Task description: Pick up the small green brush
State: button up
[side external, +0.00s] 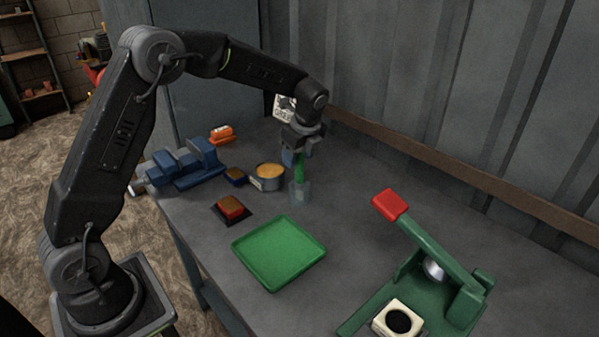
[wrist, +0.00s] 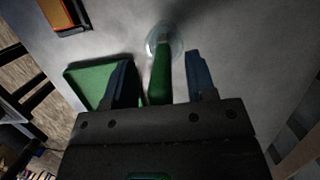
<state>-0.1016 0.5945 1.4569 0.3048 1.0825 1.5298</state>
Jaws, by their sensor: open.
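The small green brush (side external: 300,168) stands upright in a clear cup (side external: 300,193) on the grey table in the side view. In the wrist view, the brush handle (wrist: 160,78) points up toward me and the clear cup (wrist: 153,43) shows around its far end. My gripper (side external: 296,157) is above the cup, pointing down at the top of the brush. In the wrist view, my gripper (wrist: 162,75) is open, its two blue fingers on either side of the handle with gaps visible. The brush's lower end is hard to make out inside the cup.
A round tin (side external: 267,184) stands close left of the cup. A green tray (side external: 279,277) lies in front. A red block on a dark pad (side external: 231,209), a blue vise (side external: 188,161) and an orange item (side external: 221,134) are left. A green press (side external: 425,290) stands right.

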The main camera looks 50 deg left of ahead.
grip_shut()
dwell(0.4)
